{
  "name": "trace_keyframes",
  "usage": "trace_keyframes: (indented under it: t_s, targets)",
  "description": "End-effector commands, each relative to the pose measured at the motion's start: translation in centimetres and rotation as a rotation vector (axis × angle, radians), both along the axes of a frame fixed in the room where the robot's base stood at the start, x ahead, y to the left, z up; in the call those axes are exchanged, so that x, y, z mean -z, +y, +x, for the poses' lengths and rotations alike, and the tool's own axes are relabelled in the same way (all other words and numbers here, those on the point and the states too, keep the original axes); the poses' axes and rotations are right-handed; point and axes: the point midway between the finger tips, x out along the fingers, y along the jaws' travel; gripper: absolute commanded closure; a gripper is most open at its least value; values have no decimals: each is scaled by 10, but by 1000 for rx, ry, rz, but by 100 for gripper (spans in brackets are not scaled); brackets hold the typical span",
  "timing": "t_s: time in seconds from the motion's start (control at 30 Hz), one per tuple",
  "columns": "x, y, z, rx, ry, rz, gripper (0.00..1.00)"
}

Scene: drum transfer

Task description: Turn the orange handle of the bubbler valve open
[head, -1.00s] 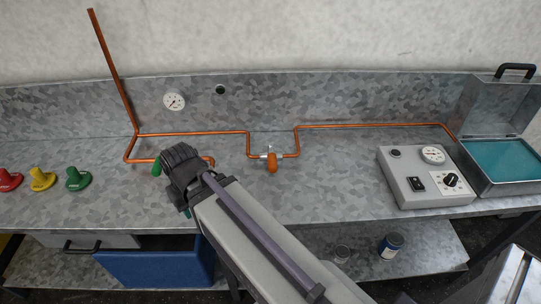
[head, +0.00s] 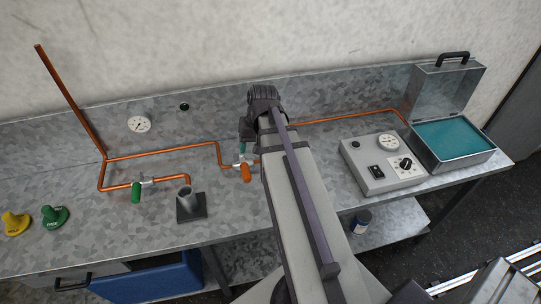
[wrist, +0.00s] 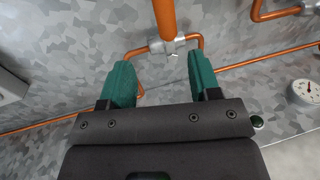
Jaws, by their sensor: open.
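The bubbler valve (head: 239,164) sits in a copper pipe on the metal bench. Its orange handle (head: 246,173) points toward the bench's front edge, across the pipe. In the wrist view the orange handle (wrist: 165,14) is at the top centre, with the metal valve body (wrist: 167,46) just below it. My gripper (head: 243,149) is just behind the valve in the head view. In the wrist view its two teal fingers (wrist: 158,67) are apart with nothing held between them. The handle lies beyond the fingertips. My arm hides the pipe right of the valve.
A valve with a green handle (head: 137,193) and a grey stand with an upright tube (head: 190,207) are to the left. A grey control box (head: 382,164) and an open bath with teal contents (head: 452,140) are to the right. A gauge (head: 139,124) is on the back panel.

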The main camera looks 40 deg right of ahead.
Motion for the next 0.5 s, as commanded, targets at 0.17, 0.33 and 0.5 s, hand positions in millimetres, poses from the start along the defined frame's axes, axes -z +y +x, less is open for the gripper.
trace_keyframes:
  t_s: [0.17,0.33,0.5]
  targets:
    - [8,3,0,-5,-3,7,43]
    - [36,7,2,-7,-3,6,43]
    - [77,14,5,-6,-3,5,43]
